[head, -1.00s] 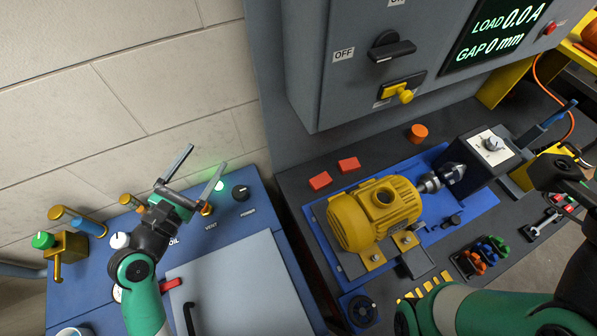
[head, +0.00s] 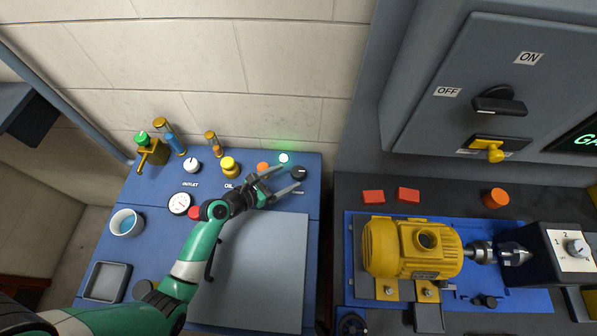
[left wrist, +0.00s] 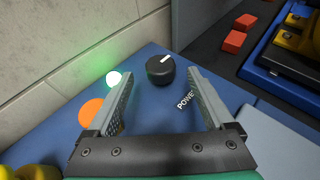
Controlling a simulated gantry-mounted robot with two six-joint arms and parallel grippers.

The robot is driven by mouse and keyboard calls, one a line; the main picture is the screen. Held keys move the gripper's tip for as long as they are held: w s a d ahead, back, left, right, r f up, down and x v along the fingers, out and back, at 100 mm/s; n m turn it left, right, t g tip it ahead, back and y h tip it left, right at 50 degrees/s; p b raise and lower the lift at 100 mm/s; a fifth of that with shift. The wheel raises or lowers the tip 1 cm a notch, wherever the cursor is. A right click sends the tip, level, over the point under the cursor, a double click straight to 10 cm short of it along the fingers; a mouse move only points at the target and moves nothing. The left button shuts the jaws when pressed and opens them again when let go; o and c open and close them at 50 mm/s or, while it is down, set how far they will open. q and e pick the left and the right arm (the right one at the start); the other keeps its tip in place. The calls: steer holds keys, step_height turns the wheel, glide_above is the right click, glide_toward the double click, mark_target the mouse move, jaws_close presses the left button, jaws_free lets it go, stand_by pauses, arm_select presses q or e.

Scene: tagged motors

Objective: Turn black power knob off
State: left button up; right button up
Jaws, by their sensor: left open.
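The black power knob (head: 299,173) sits at the back right of the blue panel. It also shows in the left wrist view (left wrist: 160,70), round, with a white pointer line toward the upper right. My left gripper (head: 291,176) is open and empty close to the knob. In the left wrist view the knob lies ahead between the two spread fingers (left wrist: 158,76), with no visible contact. The POWER label (left wrist: 186,99) is partly hidden by the right finger. A lit green lamp (head: 283,157) stands left of the knob. My right gripper is out of view.
An orange button (head: 262,168) and a yellow knob (head: 230,166) are left of my left gripper. The brick wall (head: 280,60) rises behind the panel. The yellow motor (head: 410,248) and red blocks (head: 374,196) are on the bench to the right.

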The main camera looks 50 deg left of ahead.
mark_target(297, 172)
arm_select(q)
steer(key=b+x, duration=0.1)
steer(key=x, duration=0.5)
steer(key=shift+b, duration=0.3)
